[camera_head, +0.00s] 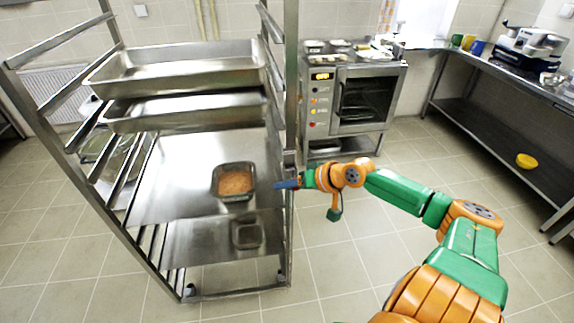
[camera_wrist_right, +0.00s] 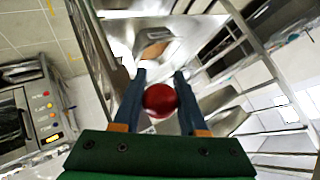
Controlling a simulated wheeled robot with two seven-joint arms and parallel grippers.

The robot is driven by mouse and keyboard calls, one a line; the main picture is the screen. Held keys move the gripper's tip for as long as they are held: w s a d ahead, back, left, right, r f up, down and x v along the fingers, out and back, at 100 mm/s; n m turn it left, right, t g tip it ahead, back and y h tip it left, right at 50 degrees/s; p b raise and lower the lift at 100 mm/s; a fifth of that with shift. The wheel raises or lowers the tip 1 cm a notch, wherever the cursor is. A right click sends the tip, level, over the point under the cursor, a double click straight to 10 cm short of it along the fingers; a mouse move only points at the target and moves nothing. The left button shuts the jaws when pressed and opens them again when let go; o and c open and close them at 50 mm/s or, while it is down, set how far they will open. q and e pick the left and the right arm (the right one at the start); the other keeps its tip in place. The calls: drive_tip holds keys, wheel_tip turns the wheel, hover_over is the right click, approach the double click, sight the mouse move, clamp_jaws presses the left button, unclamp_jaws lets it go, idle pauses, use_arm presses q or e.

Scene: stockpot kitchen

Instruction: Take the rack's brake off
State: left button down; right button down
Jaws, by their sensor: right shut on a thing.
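The metal rack (camera_head: 291,95) stands in the left half of the head view, with trays on its runners. My right gripper (camera_head: 284,184) reaches from the right to the rack's near right post. In the right wrist view its two dark fingers (camera_wrist_right: 160,78) are on either side of a round red knob (camera_wrist_right: 160,100), and are shut on it. The knob is hidden in the head view, and what it is fixed to cannot be made out. My left gripper is not in view.
Two deep steel pans (camera_head: 185,72) sit high on the rack. A small tin with brown food (camera_head: 235,181) is on a lower sheet. An oven (camera_head: 352,96) stands behind, and a steel counter (camera_head: 505,75) runs along the right. The tiled floor between is clear.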

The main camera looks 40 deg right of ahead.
drive_tip(key=shift+w+d+r+m+g+y, duration=0.15)
drive_tip(key=shift+r+m+g+y, duration=0.15)
drive_tip(key=shift+r+g, duration=0.4)
drive_tip(key=shift+p, duration=0.3)
drive_tip(key=shift+c, duration=2.3)
unclamp_jaws()
drive_tip(key=p+v, duration=0.1)
drive_tip(key=v, duration=0.6)
drive_tip(key=shift+p, duration=0.4)
